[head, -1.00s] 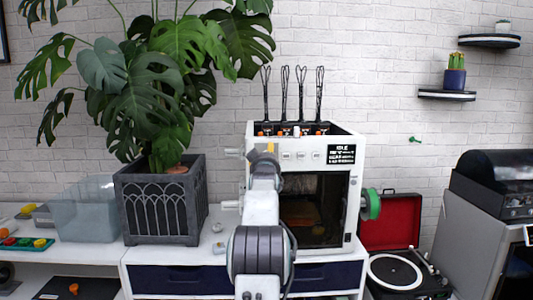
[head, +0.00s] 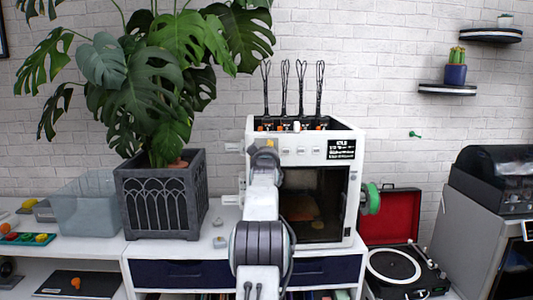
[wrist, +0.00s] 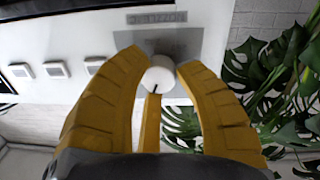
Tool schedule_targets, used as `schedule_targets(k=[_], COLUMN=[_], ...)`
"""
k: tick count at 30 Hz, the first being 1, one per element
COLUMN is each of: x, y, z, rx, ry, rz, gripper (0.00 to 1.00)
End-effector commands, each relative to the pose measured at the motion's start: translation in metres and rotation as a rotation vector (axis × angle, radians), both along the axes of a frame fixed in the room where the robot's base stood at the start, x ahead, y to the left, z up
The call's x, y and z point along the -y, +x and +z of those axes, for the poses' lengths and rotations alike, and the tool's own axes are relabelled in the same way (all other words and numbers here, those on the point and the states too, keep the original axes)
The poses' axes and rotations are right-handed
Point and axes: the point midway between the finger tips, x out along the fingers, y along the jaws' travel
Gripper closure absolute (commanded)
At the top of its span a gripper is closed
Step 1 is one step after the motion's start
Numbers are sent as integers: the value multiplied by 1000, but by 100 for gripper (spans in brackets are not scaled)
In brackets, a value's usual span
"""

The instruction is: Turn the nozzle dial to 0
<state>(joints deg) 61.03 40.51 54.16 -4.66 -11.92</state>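The white printer (head: 345,235) stands on the white cabinet, its front facing me. My gripper (wrist: 162,68) is at the upper left of its front panel, and my arm hides the nozzle dial in the head view. In the wrist view, the round white nozzle dial (wrist: 158,76) sits between the tips of my yellow fingers, which close in against its two sides. A dark pointer line shows on its lower part. The printer's black display (head: 342,148) shows small white text.
A large plant in a grey planter (head: 162,205) stands close on the left of the printer. A green spool (head: 370,198) sticks out on its right side. A red record player (head: 390,262) is further right. Square white buttons (wrist: 56,69) lie beside the dial.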

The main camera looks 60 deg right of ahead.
Motion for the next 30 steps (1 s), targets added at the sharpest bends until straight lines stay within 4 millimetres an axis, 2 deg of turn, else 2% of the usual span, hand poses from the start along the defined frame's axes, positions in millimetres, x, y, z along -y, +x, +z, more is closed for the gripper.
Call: schedule_targets(k=[1,9,17,30], x=[0,0,0,-1], y=[0,0,0,1], z=[0,1,0,1], rx=[0,0,-38,-321], ry=[0,-1,-28,-209], rz=[0,0,0,-2], gripper=[76,100,100,100])
